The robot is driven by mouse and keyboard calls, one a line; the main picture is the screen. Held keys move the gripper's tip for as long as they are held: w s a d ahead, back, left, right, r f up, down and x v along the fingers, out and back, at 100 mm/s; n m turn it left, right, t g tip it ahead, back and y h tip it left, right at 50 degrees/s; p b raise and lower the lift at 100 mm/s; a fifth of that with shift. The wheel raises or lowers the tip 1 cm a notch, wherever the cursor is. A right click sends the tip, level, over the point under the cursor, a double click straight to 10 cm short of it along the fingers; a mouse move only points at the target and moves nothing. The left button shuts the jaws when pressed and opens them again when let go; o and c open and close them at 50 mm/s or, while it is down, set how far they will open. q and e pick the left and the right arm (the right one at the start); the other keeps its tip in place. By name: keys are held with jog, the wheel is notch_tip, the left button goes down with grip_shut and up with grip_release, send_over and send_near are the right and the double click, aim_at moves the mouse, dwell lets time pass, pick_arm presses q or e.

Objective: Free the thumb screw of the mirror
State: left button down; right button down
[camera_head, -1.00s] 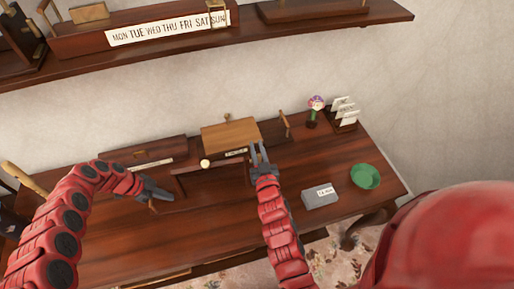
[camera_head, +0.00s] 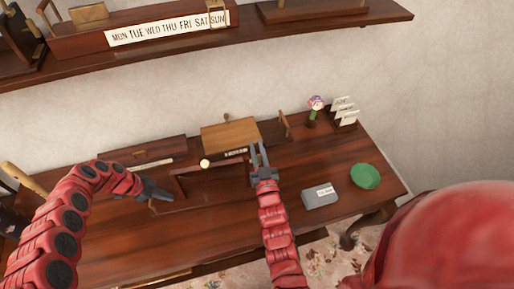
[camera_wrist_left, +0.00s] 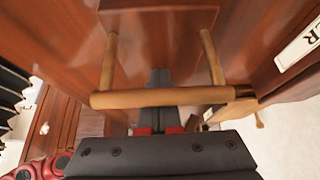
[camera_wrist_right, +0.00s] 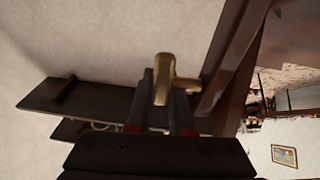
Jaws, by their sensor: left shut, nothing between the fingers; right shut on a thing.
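The wooden mirror stand (camera_head: 230,132), with a light tilted panel and a small label, stands at the middle of the desk. A brass thumb screw with a cross-shaped head (camera_wrist_right: 172,84) shows at the stand's right side in the right wrist view. My right gripper (camera_head: 258,147) is shut on it; its fingers (camera_wrist_right: 165,95) lie on both sides, partly behind the brass head. My left gripper (camera_head: 170,196) is shut and empty, low at the left front of the stand. In the left wrist view its fingers (camera_wrist_left: 160,85) are behind a light wooden rod (camera_wrist_left: 160,98).
A grey labelled box (camera_head: 320,196), green bowl (camera_head: 365,176), flower in a holder (camera_head: 315,105) and card rack (camera_head: 343,113) stand to the right. A long wooden box (camera_head: 145,150) is at left. A shelf (camera_head: 300,30) runs above. The desk's front left is clear.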

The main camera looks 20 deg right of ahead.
pick_arm(q)
jog(key=shift+f, duration=0.1)
pick_arm(e)
jog(key=c, duration=1.1)
grip_release()
jog(key=shift+s, duration=0.1)
jog(key=v, duration=1.2)
jog(key=shift+r, duration=0.1)
